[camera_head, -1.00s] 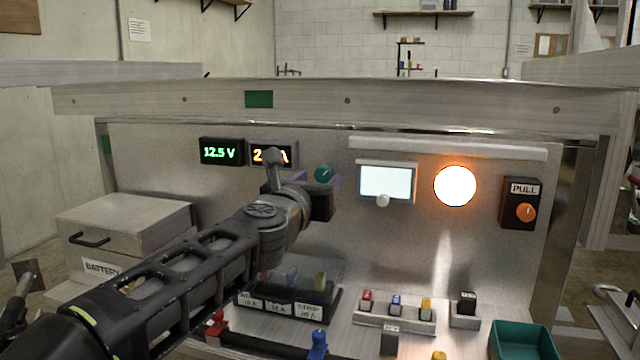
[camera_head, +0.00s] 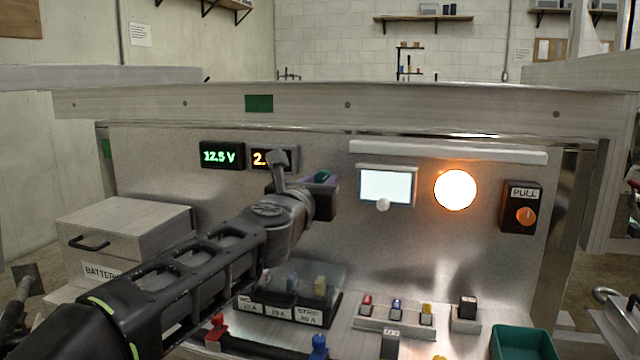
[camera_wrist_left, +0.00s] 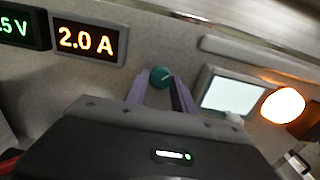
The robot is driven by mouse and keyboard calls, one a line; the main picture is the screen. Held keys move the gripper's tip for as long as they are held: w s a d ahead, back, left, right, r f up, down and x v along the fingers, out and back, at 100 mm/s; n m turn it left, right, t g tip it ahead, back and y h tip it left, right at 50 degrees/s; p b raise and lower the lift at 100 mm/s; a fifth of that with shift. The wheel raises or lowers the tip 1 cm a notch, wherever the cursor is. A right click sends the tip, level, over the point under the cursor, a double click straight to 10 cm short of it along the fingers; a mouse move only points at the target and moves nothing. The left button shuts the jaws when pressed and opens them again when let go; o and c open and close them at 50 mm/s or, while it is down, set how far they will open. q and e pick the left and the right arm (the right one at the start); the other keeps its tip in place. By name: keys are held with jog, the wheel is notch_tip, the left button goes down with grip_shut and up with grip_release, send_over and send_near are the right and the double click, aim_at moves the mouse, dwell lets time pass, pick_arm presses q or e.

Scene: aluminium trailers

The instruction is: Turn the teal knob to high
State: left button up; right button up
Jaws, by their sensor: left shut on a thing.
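The teal knob (camera_head: 321,176) is on the grey upright panel, right of the orange-digit display (camera_head: 272,158). My left gripper (camera_head: 325,186) is at the knob and covers its lower part in the head view. In the left wrist view the knob (camera_wrist_left: 160,77) sits between the two purple fingers of my left gripper (camera_wrist_left: 160,90), which is shut on it. The display reads 2.0 A in the wrist view (camera_wrist_left: 86,41). The knob's scale marks are hidden or too small to read. My right gripper does not show.
A green 12.5 V display (camera_head: 221,155) is at the left. A white screen (camera_head: 386,184), a glowing round lamp (camera_head: 455,189) and an orange PULL knob (camera_head: 526,215) are to the right. Fuse blocks and a teal bin (camera_head: 522,341) stand below. A battery box (camera_head: 125,232) is at lower left.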

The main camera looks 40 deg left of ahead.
pick_arm(q)
grip_shut()
